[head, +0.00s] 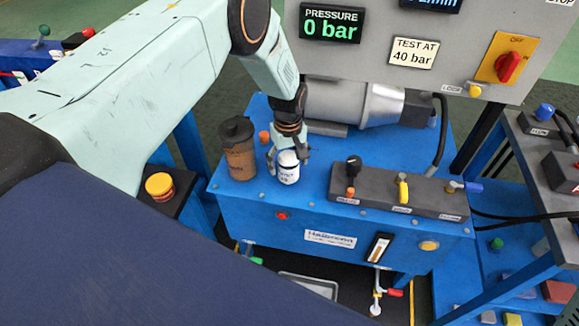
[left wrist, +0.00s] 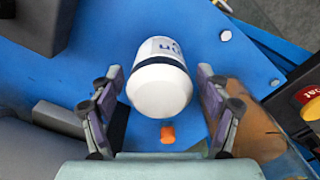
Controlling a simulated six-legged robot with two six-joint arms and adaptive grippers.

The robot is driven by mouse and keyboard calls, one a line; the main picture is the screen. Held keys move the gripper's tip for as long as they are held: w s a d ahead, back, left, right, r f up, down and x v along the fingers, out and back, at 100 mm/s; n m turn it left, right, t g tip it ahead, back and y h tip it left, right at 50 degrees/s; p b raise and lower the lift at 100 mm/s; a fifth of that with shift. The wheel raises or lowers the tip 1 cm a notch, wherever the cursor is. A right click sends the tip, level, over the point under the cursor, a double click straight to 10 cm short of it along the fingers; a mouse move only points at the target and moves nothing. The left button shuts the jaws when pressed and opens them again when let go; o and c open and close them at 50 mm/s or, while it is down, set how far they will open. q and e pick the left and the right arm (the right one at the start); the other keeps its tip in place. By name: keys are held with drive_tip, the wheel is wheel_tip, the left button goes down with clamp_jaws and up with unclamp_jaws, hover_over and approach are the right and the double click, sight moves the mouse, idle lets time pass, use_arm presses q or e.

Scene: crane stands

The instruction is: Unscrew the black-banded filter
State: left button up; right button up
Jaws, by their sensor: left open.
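The black-banded filter (head: 288,172) is a white canister with dark lettering, upright on the blue bench top. In the left wrist view the filter (left wrist: 160,88) shows its white rounded end and a black band around it. My left gripper (head: 288,155) is above the filter, its fingers pointing down around the upper part. In the left wrist view the open fingers (left wrist: 160,78) are on either side of the filter, with a visible gap on both sides. My right gripper is out of view.
A brown canister with a black cap (head: 238,158) stands close left of the filter. An orange plug (head: 264,138) is behind it. A dark valve block (head: 375,198) with levers lies to the right. A grey motor (head: 350,102) and a panel reading 0 bar (head: 331,25) are behind.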

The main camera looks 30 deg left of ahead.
use_arm(q)
drive_tip(key=m, duration=0.2)
drive_tip(key=shift+m+b, duration=0.3)
drive_tip(key=shift+b, duration=0.05)
drive_tip(key=m+b, duration=0.1)
drive_tip(key=m, duration=0.3)
drive_tip(key=shift+m, duration=0.3)
drive_tip(key=m, duration=0.3)
